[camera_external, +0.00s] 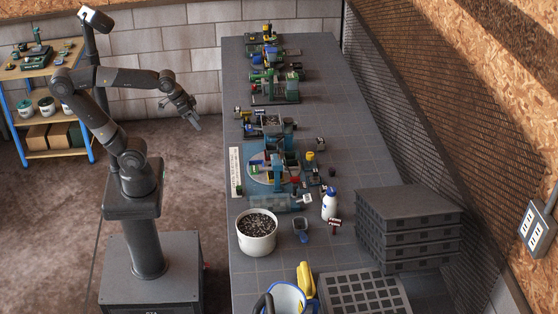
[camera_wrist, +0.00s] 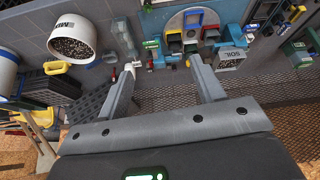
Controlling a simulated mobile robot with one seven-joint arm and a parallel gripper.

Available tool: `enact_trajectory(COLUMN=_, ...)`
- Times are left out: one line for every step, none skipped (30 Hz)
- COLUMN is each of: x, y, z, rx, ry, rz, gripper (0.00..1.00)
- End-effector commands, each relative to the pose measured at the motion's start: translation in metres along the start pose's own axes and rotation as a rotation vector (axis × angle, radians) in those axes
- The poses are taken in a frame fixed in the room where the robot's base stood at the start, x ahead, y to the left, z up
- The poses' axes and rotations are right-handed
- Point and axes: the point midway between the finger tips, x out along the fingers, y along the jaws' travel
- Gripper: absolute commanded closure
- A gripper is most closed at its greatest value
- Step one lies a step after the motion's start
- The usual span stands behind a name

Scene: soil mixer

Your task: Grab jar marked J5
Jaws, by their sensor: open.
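I cannot read a J5 mark on anything in either view. Several small pale jars with dark contents or lids, including one jar (camera_external: 47,106), stand on the middle shelf of the rack at the far left in the external view. Their labels are too small to read. My gripper (camera_external: 194,122) hangs in the air between that rack and the long table, apart from both. In the wrist view my gripper (camera_wrist: 163,68) shows its two fingers spread wide with nothing between them.
The long grey table (camera_external: 345,130) carries a blue turntable machine (camera_external: 275,140). A white bucket (camera_external: 257,235) of dark mix, a white bottle (camera_external: 330,204) and stacked dark trays (camera_external: 408,228) stand nearer. The wooden rack (camera_external: 57,154) has blue posts. Floor between is clear.

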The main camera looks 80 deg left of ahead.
Motion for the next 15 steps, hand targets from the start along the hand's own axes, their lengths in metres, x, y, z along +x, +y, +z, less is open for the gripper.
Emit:
enact_trajectory(x=0.006, y=-0.009, z=-0.015, rx=-0.047, ry=-0.011, rz=-0.01, gripper=0.38)
enact_trajectory(x=0.008, y=-0.014, z=-0.024, rx=-0.077, ry=-0.014, rz=-0.016, gripper=0.38)
enact_trajectory(x=0.013, y=-0.022, z=-0.036, rx=-0.115, ry=-0.019, rz=-0.024, gripper=0.38)
enact_trajectory(x=0.016, y=-0.028, z=-0.044, rx=-0.144, ry=-0.022, rz=-0.03, gripper=0.38)
enact_trajectory(x=0.019, y=-0.034, z=-0.052, rx=-0.172, ry=-0.024, rz=-0.036, gripper=0.38)
enact_trajectory(x=0.024, y=-0.043, z=-0.063, rx=-0.21, ry=-0.027, rz=-0.046, gripper=0.38)
enact_trajectory(x=0.029, y=-0.05, z=-0.07, rx=-0.238, ry=-0.03, rz=-0.053, gripper=0.38)
enact_trajectory(x=0.033, y=-0.058, z=-0.078, rx=-0.267, ry=-0.033, rz=-0.061, gripper=0.38)
enact_trajectory(x=0.039, y=-0.068, z=-0.088, rx=-0.305, ry=-0.036, rz=-0.071, gripper=0.38)
enact_trajectory(x=0.043, y=-0.076, z=-0.095, rx=-0.332, ry=-0.038, rz=-0.08, gripper=0.38)
enact_trajectory(x=0.048, y=-0.084, z=-0.102, rx=-0.361, ry=-0.04, rz=-0.089, gripper=0.38)
enact_trajectory(x=0.055, y=-0.096, z=-0.11, rx=-0.398, ry=-0.042, rz=-0.101, gripper=0.38)
enact_trajectory(x=0.06, y=-0.105, z=-0.116, rx=-0.426, ry=-0.044, rz=-0.111, gripper=0.38)
enact_trajectory(x=0.066, y=-0.114, z=-0.122, rx=-0.453, ry=-0.046, rz=-0.12, gripper=0.38)
enact_trajectory(x=0.073, y=-0.127, z=-0.13, rx=-0.49, ry=-0.049, rz=-0.134, gripper=0.38)
